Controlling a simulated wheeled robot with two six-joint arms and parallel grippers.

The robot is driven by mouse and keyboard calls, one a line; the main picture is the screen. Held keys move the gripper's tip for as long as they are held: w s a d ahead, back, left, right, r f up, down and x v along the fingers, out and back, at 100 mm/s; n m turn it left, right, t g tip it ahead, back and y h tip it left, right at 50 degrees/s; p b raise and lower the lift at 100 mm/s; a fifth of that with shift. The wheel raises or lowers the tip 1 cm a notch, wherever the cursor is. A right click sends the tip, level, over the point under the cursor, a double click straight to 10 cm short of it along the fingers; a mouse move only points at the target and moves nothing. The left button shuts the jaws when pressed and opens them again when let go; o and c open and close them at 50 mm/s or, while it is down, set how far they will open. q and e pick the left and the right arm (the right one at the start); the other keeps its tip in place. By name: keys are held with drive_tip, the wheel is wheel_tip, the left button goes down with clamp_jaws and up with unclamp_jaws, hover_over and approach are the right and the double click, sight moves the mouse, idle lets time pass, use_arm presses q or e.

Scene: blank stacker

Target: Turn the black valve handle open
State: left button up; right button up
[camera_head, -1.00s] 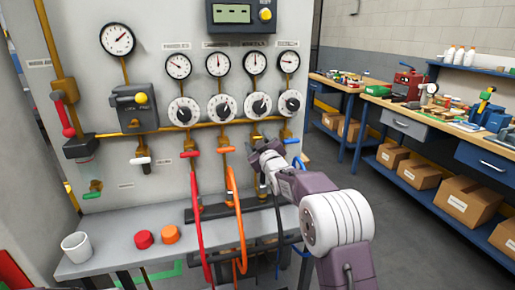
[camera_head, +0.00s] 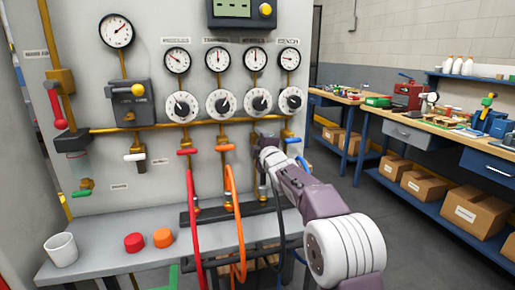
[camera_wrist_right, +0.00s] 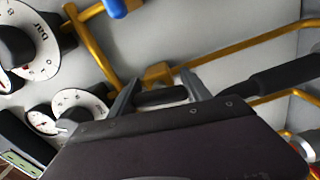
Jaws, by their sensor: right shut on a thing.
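The black valve handle (camera_wrist_right: 160,97) shows in the right wrist view as a short dark bar between my two grey fingers. My right gripper (camera_wrist_right: 158,92) is shut on it. In the head view, my right gripper (camera_head: 266,140) is at the panel, below the third small gauge column, and hides most of the handle. A brass pipe fitting (camera_wrist_right: 158,73) is behind the handle. How far the handle is turned is hard to tell. My left gripper is not in view.
An orange handle (camera_head: 224,148) and a red handle (camera_head: 187,152) are left of my gripper, a blue handle (camera_head: 292,141) right. Red and orange hoses (camera_head: 232,205) hang below. A ledge (camera_head: 110,258) holds a white cup (camera_head: 61,250) and red and orange caps.

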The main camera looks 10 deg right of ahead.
drive_tip(key=shift+f+n+b, duration=0.1)
drive_tip(key=shift+n+b, duration=0.35)
drive_tip(key=shift+n, duration=0.35)
drive_tip(key=o, duration=1.4)
drive_tip(key=shift+c, duration=0.2)
